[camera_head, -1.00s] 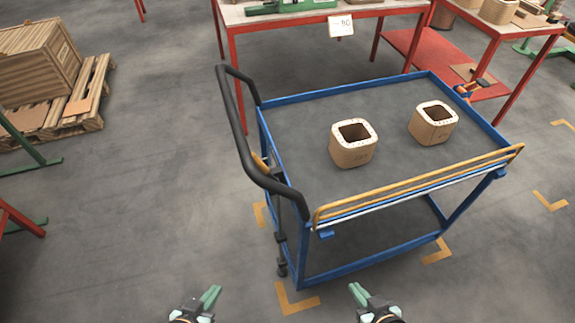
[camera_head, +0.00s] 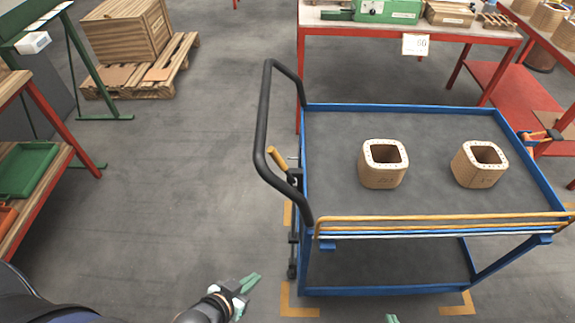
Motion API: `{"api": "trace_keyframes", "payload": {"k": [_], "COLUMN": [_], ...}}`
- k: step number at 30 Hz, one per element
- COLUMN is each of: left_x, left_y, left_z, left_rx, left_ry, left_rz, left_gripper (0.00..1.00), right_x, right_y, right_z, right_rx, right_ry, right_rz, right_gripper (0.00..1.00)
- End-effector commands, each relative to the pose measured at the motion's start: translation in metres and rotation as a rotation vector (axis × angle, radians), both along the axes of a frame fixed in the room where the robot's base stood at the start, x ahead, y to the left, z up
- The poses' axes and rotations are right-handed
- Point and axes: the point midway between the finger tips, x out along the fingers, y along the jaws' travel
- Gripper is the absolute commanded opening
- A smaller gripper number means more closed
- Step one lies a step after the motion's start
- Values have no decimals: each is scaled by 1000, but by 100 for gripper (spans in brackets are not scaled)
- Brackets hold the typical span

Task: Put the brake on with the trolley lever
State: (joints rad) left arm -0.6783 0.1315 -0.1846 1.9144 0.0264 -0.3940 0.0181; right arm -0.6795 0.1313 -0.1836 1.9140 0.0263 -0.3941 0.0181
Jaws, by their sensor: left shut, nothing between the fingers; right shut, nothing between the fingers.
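The blue trolley (camera_head: 400,109) stands at the right, with a black push handle (camera_head: 262,125) at its left end. A short lever with an orange-yellow grip (camera_head: 277,158) sits on that end, just inside the push handle, and slants up to the left. A dark rod runs down below it to a caster. My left gripper (camera_head: 250,283) is shut and empty, low in front of the trolley's left end and well apart from the lever. My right gripper (camera_head: 391,319) shows only a green fingertip at the bottom edge; it is shut and empty.
Two square wooden coils (camera_head: 383,179) (camera_head: 480,178) stand on the trolley top. A yellow rail (camera_head: 440,218) runs along its near side. A red table (camera_head: 345,31) is behind. A crate (camera_head: 125,35) on a pallet and a workbench lie left. Floor left of the trolley is clear.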

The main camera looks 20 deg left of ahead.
Motion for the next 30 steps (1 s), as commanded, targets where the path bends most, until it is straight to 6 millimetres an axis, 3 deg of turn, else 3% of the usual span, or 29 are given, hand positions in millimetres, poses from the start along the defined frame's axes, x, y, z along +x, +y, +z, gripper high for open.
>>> {"api": "trace_keyframes", "payload": {"k": [8,11,14,17,21,25,30], "left_x": [0,14,42,76,113,131,136], "left_y": [0,1,3,7,11,15,18], "left_z": [-2,-2,4,19,56,92,126], "left_rx": [4,39,124,264,516,749,968], "left_ry": [-2,-59,-188,-373,-645,-854,-1017], "left_rz": [-3,-33,-101,-184,-274,-307,-306], "left_gripper": [0,0,0,0,0,0,0], "right_x": [1,6,15,28,46,57,66], "right_y": [1,2,4,7,13,17,20], "right_z": [-1,-8,-20,-32,-43,-47,-46], "right_rx": [2,2,2,4,5,7,8], "right_ry": [-3,-21,-62,-122,-215,-286,-351], "right_rz": [0,5,13,27,47,62,74], "right_gripper": [0,0,0,0,0,0,0]}}
